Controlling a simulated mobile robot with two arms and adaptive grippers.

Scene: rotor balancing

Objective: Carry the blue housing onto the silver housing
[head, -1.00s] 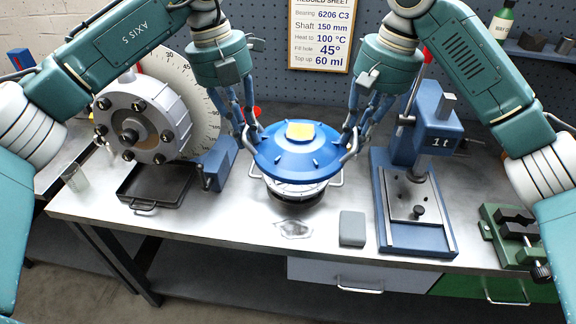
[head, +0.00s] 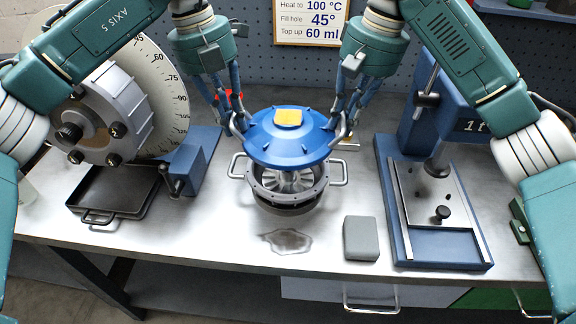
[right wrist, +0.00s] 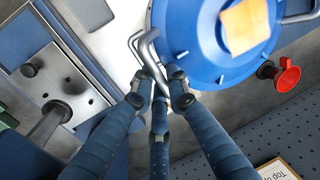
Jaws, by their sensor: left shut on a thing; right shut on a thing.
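The blue housing (head: 288,146), a domed lid with a yellow patch on top, hangs above the silver housing (head: 285,192) in the head view, with a gap between them. The silver housing is a round open body with side handles and a finned rotor (head: 291,181) inside. My left gripper (head: 238,132) is shut on the blue housing's left handle. My right gripper (head: 340,135) is shut on its right handle; the right wrist view shows the fingers (right wrist: 165,92) at that handle beside the blue housing (right wrist: 225,40). The blue housing hides the silver housing's back rim.
A blue press (head: 440,200) stands at right, a dark tray (head: 115,190) and grey flanged unit (head: 105,115) at left. A grey block (head: 361,238) and a shiny puddle (head: 287,241) lie in front.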

